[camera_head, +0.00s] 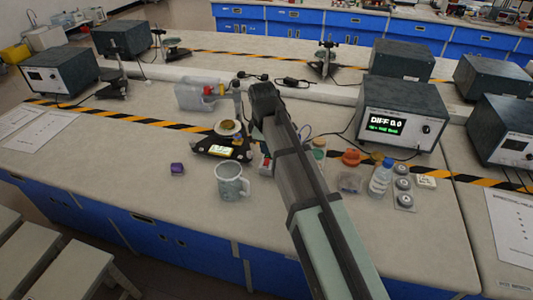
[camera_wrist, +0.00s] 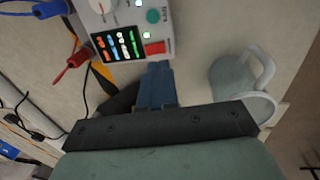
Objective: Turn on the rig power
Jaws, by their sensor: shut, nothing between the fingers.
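A light grey control box (camera_wrist: 130,20) shows at the top of the wrist view. It has a lit screen (camera_wrist: 118,44) with coloured readouts, a white knob, a round green button (camera_wrist: 153,16) and a red rocker switch (camera_wrist: 154,48). Small lights beside them glow. My gripper (camera_wrist: 159,66) is shut and empty, its blue fingertips just below the red switch; I cannot tell whether they touch it. In the head view my arm hides most of this box, leaving a small grey and red part (camera_head: 265,165) visible.
A grey mug (camera_head: 232,184) stands close by, also in the wrist view (camera_wrist: 240,80). A scale (camera_head: 221,150) is left of my arm. A bottle (camera_head: 380,178), small jars and a dark instrument (camera_head: 400,117) reading "DIFF 0.0" are to the right. Red and blue plugs with cables adjoin the box.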

